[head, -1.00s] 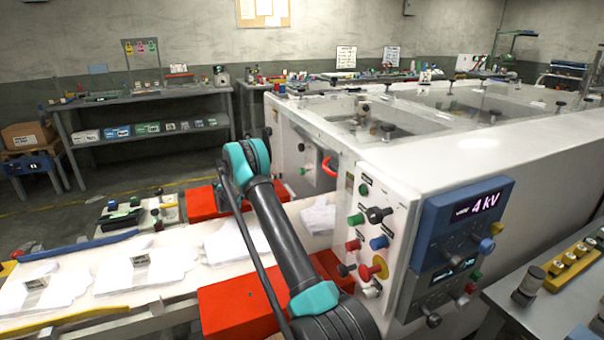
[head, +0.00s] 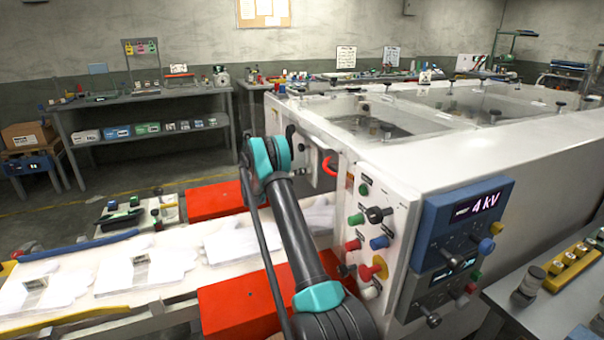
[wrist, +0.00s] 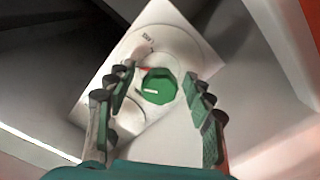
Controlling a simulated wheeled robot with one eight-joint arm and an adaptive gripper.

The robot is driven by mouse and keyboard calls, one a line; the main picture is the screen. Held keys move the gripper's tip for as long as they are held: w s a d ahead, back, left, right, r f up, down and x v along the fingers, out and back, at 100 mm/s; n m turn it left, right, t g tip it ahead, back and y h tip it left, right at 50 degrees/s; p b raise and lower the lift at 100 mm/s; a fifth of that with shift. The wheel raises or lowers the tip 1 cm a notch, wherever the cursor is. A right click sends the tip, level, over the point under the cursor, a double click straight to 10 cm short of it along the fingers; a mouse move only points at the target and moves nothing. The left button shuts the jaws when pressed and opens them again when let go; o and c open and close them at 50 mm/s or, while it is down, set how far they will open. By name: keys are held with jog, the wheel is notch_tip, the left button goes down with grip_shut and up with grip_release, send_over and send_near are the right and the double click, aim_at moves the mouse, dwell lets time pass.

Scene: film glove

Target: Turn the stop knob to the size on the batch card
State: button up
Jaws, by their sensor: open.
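In the wrist view a green many-sided knob (wrist: 158,86) with a short white mark on its left side sits on a round pale dial. A small red mark lies at the knob's upper left. The dial is on a tilted white plate (wrist: 152,24) with small print too blurred to read. My gripper (wrist: 162,82) is open, its two padded fingers on either side of the knob with visible gaps. In the head view my arm reaches to the white machine's (head: 440,150) near left end; the gripper itself is not clearly visible. I cannot identify a batch card.
A panel of coloured buttons (head: 354,219) and a blue display unit (head: 462,220) reading 4 kV face the arm's right. Red guards (head: 215,201) flank a white conveyor (head: 180,245) carrying white gloves. Benches with small items stand behind.

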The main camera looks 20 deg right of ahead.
jog(key=shift+c, duration=0.5)
jog(key=c, duration=1.1)
jog(key=shift+n, duration=0.4)
jog(key=n, duration=0.5)
jog(key=shift+n, duration=0.3)
jog(key=n, duration=0.5)
jog(key=shift+a+n, duration=0.1)
jog(key=shift+n, duration=0.3)
jog(key=o, duration=1.2)
